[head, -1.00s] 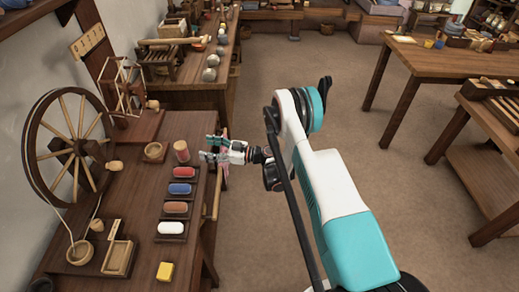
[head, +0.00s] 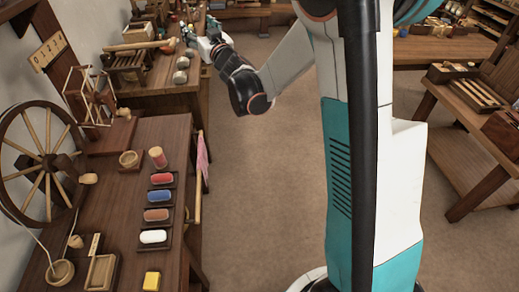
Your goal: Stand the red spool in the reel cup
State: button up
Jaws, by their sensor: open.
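A red, rounded piece (head: 162,179) lies on a dark tray on the near bench. A small upright spool-like piece (head: 157,157) with wooden ends and a reddish-brown middle stands just behind it; I cannot tell for sure which is the red spool. A round wooden cup (head: 129,159) stands left of the upright piece, and another round cup (head: 61,272) with a cord running to it stands at the front left. I cannot tell which is the reel cup. My gripper (head: 190,36) is open, small in view, over the far bench, well away from these things.
Blue (head: 158,196), brown (head: 156,214) and white (head: 153,236) pieces lie on dark trays in a row. A yellow block (head: 152,281) is in front. A spinning wheel (head: 38,165) stands left. A pink cloth (head: 202,155) hangs on the right rail. The floor is clear.

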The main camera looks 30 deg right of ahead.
jog(key=s+d+r+m+g+h, duration=0.2)
jog(key=s+d+r+h, duration=0.1)
jog(key=s, duration=0.4)
jog(key=s+f+g, duration=0.3)
jog(key=s, duration=0.9)
jog(key=s+a+f+g, duration=0.1)
jog(key=s+f+g, duration=0.3)
jog(key=s, duration=0.7)
jog(key=shift+s+h, duration=0.3)
jog(key=shift+s, duration=0.05)
jog(key=s+a+f+g, duration=0.1)
jog(key=s+f, duration=0.1)
jog(key=s, duration=0.2)
jog(key=s+a+f+g+y, duration=0.1)
jog(key=s+f, duration=0.1)
jog(key=s, duration=0.3)
jog(key=s+a+f+n+g, duration=0.1)
jog(key=s+a+f, duration=0.1)
jog(key=s+f, duration=0.1)
jog(key=shift+s+g+y, duration=0.3)
jog(key=shift+s+y, duration=0.1)
jog(key=shift+s, duration=0.35)
jog(key=shift+c, duration=0.4)
jog(key=shift+w, duration=0.1)
